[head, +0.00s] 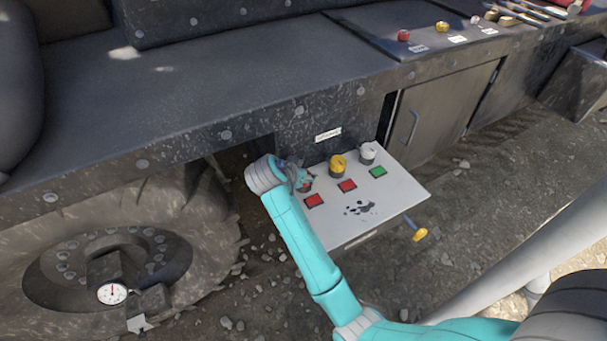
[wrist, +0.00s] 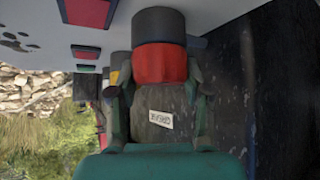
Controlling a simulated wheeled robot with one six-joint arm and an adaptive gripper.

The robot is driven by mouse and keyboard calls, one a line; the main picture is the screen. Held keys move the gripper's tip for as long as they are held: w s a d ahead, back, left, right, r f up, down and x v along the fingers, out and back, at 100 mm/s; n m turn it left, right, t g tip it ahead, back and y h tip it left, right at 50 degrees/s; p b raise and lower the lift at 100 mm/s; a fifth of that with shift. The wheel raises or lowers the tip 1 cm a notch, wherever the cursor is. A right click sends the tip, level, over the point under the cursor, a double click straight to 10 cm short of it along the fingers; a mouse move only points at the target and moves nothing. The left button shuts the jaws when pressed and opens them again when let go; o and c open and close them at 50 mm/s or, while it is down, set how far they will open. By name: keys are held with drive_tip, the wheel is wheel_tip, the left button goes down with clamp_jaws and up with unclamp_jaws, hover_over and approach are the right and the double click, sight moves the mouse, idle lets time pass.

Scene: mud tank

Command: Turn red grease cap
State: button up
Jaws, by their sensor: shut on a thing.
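The red grease cap (wrist: 160,62) sits on a dark round collar (wrist: 158,25) on the pale panel (head: 405,195). A dark grey face with a small white label (wrist: 160,119), its print resembling GREASE, shows between my fingers in front of the red band. My gripper (wrist: 160,85) is shut on the red cap, one finger on each side. In the head view my gripper (head: 303,180) is at the left end of the panel and mostly hides the cap. How far the cap is turned cannot be told.
A yellow cap (head: 338,166) and a white cap (head: 367,153) stand to the right on the panel. Two red squares and a green square (head: 378,172) lie before the caps. The dark ledge (head: 250,90) overhangs behind. A yellow-handled lever (head: 420,234) sticks out at the front right.

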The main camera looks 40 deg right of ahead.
drive_tip(key=m+g, duration=0.4)
drive_tip(key=m, duration=0.1)
idle(0.6)
drive_tip(key=o, duration=1.2)
drive_tip(key=shift+c, duration=0.2)
